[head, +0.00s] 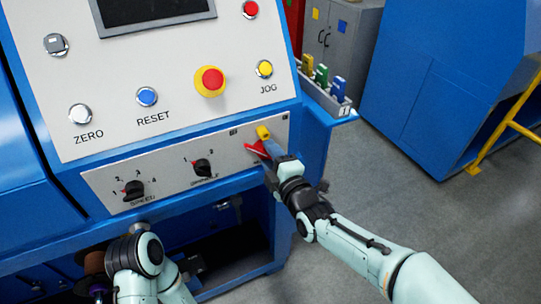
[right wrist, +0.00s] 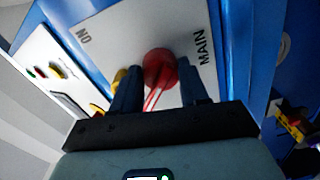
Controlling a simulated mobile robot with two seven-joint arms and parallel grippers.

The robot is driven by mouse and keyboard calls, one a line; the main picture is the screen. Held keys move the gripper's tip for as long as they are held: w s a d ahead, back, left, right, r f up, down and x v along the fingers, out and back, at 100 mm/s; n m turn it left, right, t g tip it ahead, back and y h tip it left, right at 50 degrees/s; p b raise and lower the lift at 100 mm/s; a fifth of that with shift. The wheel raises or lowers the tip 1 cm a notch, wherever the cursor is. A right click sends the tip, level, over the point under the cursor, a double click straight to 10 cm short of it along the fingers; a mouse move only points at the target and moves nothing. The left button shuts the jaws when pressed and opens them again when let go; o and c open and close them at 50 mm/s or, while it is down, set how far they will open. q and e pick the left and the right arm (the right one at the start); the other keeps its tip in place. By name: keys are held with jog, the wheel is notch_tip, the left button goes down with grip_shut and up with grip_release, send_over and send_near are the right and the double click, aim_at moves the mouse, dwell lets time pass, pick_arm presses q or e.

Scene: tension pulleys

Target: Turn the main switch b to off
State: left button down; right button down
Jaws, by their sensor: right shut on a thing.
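The main switch (head: 256,151) has a red handle and sits at the right end of the grey lower panel on the blue machine. In the right wrist view its round red knob (right wrist: 160,66) lies between my fingers, beside the printed word MAIN. My right gripper (head: 264,147) is shut on the switch; the fingers (right wrist: 161,88) stand on both sides of it. The gripper hides part of the switch and some lettering near it. My left arm shows at the bottom left of the head view, but its fingers do not show.
A yellow part (head: 263,133) is close beside the right gripper. The speed knob (head: 133,190) and another selector knob (head: 202,167) are further left. A red emergency button (head: 212,80) is above. A grey tray (head: 325,97) with coloured pieces is at the right. Open floor lies right.

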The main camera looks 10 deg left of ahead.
jog(key=c, duration=0.6)
grip_release()
jog(key=shift+r, duration=0.1)
jog(key=shift+m, duration=0.3)
